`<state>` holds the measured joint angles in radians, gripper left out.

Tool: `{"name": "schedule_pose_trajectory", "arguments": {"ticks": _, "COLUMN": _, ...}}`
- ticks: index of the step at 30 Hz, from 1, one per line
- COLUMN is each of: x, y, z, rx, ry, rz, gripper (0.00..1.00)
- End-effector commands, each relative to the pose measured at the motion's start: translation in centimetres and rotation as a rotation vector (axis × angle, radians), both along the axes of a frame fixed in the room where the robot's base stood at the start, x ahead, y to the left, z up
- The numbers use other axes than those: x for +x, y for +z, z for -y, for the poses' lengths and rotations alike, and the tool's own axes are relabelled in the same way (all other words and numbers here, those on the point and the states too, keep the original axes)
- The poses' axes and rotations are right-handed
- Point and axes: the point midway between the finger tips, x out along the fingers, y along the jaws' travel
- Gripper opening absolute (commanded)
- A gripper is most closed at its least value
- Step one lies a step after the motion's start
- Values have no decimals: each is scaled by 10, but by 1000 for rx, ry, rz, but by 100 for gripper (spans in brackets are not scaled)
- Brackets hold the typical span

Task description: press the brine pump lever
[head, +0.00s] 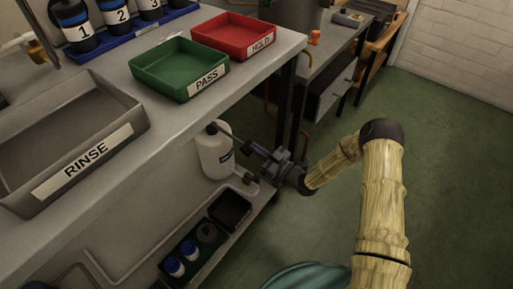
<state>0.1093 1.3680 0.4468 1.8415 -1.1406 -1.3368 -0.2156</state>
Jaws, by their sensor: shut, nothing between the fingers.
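A white bottle (215,157) with a dark cap stands on the lower shelf, under the worktop's front edge; it appears to be the brine container. A thin dark lever (228,132) runs from its top down and right toward my gripper (256,163). My gripper is shut and empty, just right of the bottle and close to the lever's outer end. I cannot tell whether it touches the lever. My arm reaches in from the right.
The worktop above holds a grey RINSE tray (136,108), a green PASS tray (187,91), a red HOLD tray (230,52) and several numbered bottles (117,15). Small blue-capped bottles (190,249) and a black bin (230,208) sit on the lower shelf. Green floor (455,150) is clear at right.

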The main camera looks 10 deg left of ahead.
Motion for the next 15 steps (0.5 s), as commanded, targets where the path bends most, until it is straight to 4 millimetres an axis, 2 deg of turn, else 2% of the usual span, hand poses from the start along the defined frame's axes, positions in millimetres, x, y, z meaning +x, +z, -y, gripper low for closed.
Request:
{"name": "schedule_pose_trajectory", "arguments": {"ticks": 7, "x": -4, "y": 44, "z": 8, "rx": 11, "ry": 4, "rz": 11, "gripper": 0}}
{"name": "schedule_pose_trajectory", "arguments": {"ticks": 9, "x": -10, "y": 36, "z": 23, "rx": 10, "ry": 1, "rz": 8, "gripper": 0}}
{"name": "schedule_pose_trajectory", "arguments": {"ticks": 15, "x": -26, "y": 33, "z": 59, "rx": 14, "ry": 2, "rz": 11, "gripper": 0}}
